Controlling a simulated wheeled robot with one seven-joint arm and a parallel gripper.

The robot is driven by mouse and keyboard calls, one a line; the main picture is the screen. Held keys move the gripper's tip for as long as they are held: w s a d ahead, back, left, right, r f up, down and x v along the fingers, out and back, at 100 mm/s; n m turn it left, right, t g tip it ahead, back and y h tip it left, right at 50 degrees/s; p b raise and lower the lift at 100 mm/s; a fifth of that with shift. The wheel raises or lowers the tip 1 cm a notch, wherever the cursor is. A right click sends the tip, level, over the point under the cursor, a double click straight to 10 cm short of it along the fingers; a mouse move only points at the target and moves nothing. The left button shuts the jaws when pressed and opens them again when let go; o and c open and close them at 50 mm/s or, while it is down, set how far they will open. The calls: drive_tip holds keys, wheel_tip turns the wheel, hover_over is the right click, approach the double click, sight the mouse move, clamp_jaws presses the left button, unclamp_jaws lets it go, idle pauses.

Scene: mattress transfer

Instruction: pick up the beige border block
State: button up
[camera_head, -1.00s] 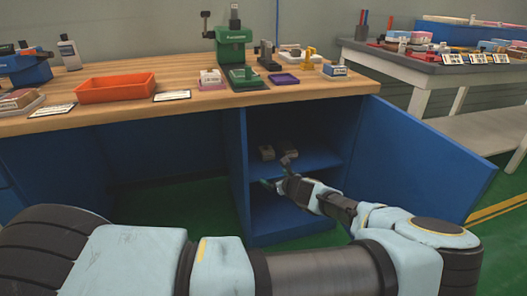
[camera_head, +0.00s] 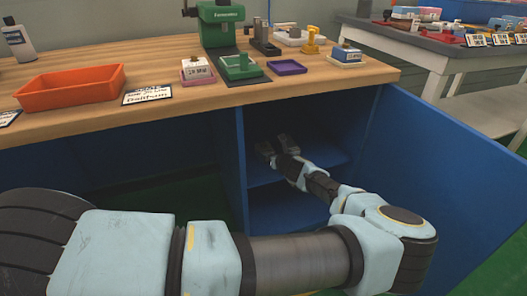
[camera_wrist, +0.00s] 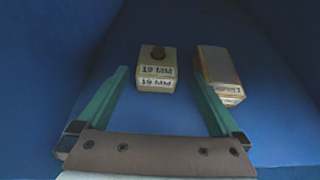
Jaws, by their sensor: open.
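Two small blocks stand on the blue cabinet shelf in the wrist view. The left one is a beige block (camera_wrist: 156,68) with a dark round knob on top and "19 MM" labels on its front. I cannot tell for certain which is the border block. My gripper (camera_wrist: 161,75) is open and empty, its green fingers pointing at the left block, with the right block beyond the right finger. In the head view my gripper is inside the cabinet, partly hiding the blocks.
The cabinet's open blue door (camera_head: 430,180) stands to the right of my arm. The wooden worktop (camera_head: 330,80) above carries an orange tray (camera_head: 70,88), a green press (camera_head: 220,28) and a purple dish (camera_head: 287,67). Cabinet walls are close around the gripper.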

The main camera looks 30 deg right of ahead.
sight(265, 148)
drive_tip(key=shift+r+x, duration=0.1)
drive_tip(key=shift+x, duration=1.6)
drive_tip(key=shift+r+x, duration=0.15)
drive_tip(key=shift+x, duration=1.5)
drive_tip(key=shift+w+a, duration=0.1)
drive_tip(key=shift+a, duration=0.05)
drive_tip(key=c, duration=1.3)
drive_tip(key=shift+c, duration=0.2)
